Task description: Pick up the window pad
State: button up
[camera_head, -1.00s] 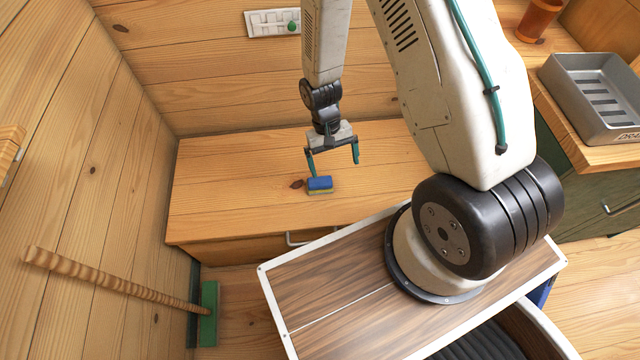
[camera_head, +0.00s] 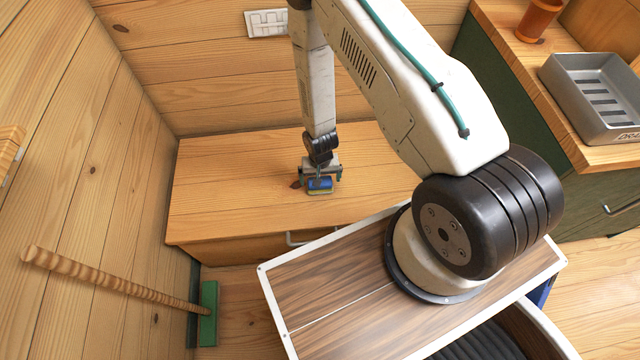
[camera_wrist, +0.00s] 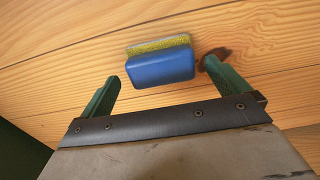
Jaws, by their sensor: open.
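The window pad (camera_head: 320,184) is a small blue block with a yellow-green layer. It lies on the wooden bench top (camera_head: 235,190). In the wrist view the pad (camera_wrist: 161,66) is near the top middle, between and slightly beyond the two green fingertips. My gripper (camera_head: 320,178) is down at the pad in the head view, with a finger on each side. It is open, and the wrist view shows gaps between the pad and both fingers of my gripper (camera_wrist: 160,84).
A grey metal tray (camera_head: 563,72) and an orange-brown cup (camera_head: 538,20) stand on the counter at the right. A green broom (camera_head: 208,312) leans at the left. A white wall socket (camera_head: 265,23) is behind the bench. The bench's left part is clear.

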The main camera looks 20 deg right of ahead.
notch_tip(320, 180, down, 3)
jog(key=shift+f, duration=0.15)
jog(key=shift+c, duration=0.3)
jog(key=c, duration=0.9)
jog(key=shift+c, duration=0.2)
